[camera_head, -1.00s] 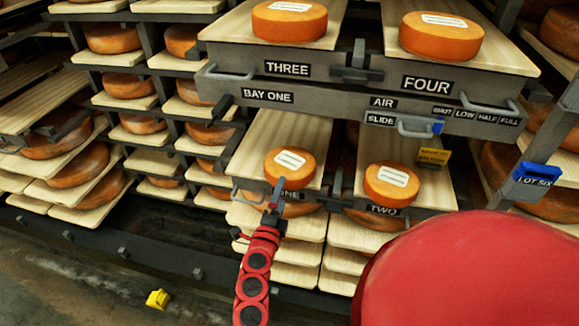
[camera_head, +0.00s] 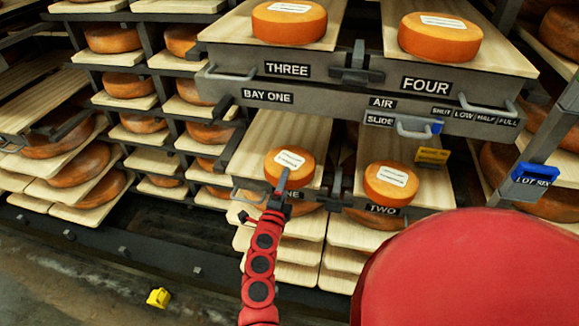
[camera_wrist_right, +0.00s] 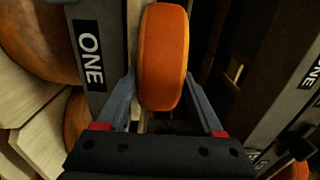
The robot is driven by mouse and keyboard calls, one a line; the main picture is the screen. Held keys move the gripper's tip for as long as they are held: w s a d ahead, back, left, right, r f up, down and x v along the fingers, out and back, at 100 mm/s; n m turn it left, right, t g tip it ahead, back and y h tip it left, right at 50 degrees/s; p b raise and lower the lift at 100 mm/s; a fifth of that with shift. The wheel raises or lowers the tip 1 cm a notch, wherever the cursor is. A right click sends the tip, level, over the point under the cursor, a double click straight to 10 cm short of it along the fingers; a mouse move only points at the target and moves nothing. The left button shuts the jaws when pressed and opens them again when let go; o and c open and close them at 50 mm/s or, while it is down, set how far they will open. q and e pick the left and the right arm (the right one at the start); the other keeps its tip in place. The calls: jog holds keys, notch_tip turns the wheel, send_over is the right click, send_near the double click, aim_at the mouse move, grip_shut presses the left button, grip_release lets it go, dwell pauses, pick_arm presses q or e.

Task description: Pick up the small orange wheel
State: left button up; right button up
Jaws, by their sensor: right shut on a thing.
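The small orange wheel (camera_head: 297,171) with a white label is above the left lower board, marked ONE. My right gripper (camera_head: 283,184) reaches it from the front and is shut on it. In the right wrist view the wheel (camera_wrist_right: 163,60) sits edge-on between the two grey fingers of my right gripper (camera_wrist_right: 160,92), one on each side. I cannot tell whether the wheel still touches its board (camera_head: 262,135). A similar small wheel (camera_head: 391,182) rests on the board marked TWO, to the right. My left gripper is not in view.
Two larger wheels (camera_head: 289,23) (camera_head: 440,37) stand on the upper boards, THREE and FOUR. The grey BAY ONE beam (camera_head: 340,112) with handles runs close above the lower boards. Racks with several wheels (camera_head: 128,86) fill the left. A yellow block (camera_head: 158,298) lies on the floor.

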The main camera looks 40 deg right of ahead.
grip_shut()
jog(key=shift+r, duration=0.1)
jog(key=shift+r+p, duration=0.3)
jog(key=shift+r, duration=1.45)
jog(key=s+a, duration=0.3)
jog(key=s, duration=0.4)
jog(key=s+a+r, duration=0.1)
jog(key=s+a, duration=0.2)
jog(key=s, duration=0.4)
jog(key=shift+s+a+r+p, duration=0.2)
jog(key=shift+a+r+p, duration=0.05)
jog(key=shift+a+p, duration=0.2)
